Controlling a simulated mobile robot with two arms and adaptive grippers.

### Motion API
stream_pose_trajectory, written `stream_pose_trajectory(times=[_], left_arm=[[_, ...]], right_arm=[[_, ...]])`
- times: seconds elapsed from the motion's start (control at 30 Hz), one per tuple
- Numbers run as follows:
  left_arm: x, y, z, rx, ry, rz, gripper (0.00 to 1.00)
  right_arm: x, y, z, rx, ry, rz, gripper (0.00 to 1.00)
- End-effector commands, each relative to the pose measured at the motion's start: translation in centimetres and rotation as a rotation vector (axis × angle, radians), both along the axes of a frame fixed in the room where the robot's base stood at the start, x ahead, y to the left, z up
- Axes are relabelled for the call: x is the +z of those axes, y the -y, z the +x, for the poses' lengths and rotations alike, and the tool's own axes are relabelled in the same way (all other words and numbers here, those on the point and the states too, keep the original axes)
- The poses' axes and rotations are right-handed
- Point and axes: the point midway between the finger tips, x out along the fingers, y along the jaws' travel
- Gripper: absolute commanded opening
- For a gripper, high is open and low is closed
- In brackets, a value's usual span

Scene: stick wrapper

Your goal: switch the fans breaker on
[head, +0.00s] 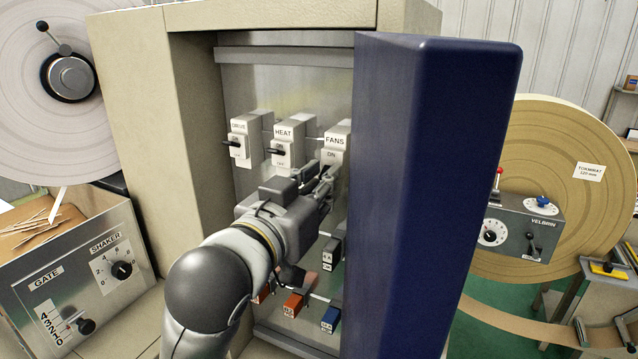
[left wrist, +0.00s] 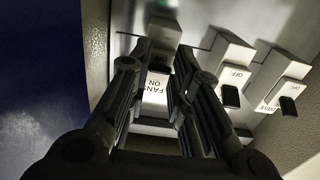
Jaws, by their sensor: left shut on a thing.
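The fans breaker (head: 337,141) is the rightmost of three grey breakers in the open cabinet. Its FANS and ON marks show uncovered in both views, and they appear upside down in the left wrist view (left wrist: 155,86). My left gripper (head: 326,177) reaches in from the left, just below the ON mark. In the left wrist view, its fingers stand on either side of the fans breaker's dark lever (left wrist: 160,63), shut on it. The lever sits at the end away from the ON mark, and my gripper hides it in the head view. My right gripper is out of view.
The heat breaker (head: 284,136) and drive breaker (head: 240,136) stand close to the left, with black levers sticking out. Below are small orange (head: 293,305) and blue (head: 330,318) blocks. The blue cabinet door (head: 430,190) bounds the right side, close to my gripper.

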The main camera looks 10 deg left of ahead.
Motion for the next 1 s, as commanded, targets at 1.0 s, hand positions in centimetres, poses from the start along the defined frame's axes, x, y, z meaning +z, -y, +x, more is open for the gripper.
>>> stream_pose_trajectory(times=[1.0], left_arm=[[2.6,-0.3,0.0,0.01,-0.477,0.158,0.0]], right_arm=[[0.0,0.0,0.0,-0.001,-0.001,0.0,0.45]])
